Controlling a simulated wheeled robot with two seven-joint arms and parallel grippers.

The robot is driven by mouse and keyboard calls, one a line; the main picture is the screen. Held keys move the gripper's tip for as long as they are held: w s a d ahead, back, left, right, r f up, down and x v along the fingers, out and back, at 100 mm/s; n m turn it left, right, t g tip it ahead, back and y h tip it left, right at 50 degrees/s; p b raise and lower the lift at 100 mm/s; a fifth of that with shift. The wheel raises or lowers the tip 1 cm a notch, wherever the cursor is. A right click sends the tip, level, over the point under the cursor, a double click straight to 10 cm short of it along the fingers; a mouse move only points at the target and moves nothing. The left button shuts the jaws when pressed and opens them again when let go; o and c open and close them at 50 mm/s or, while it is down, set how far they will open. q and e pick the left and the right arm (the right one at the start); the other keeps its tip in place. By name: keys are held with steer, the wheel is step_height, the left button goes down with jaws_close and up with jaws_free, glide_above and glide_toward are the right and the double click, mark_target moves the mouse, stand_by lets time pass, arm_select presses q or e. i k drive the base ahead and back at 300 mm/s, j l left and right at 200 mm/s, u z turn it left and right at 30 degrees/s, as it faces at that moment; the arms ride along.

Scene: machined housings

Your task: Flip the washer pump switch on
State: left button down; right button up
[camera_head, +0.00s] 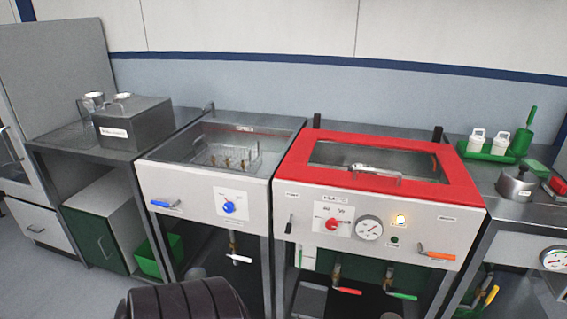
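The washer with the red-framed lid (455,178) stands right of centre, its lid down over the tank. Its pale front panel carries a small dark toggle switch (289,224) at the left end, below a label too small to read clearly. I cannot tell for certain that this is the pump switch, nor which position counts as on. Neither gripper is in view.
Left of the washer is an open sink (154,181) with a wire basket (227,158) and blue knob (229,207). A metal box (133,124) stands on the left bench. A green tray (487,155) and kettle-like pot (516,184) are at right. Valve handles hang below the washer.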

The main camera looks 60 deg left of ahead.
mark_target(288, 230)
steer(key=u, duration=1.85)
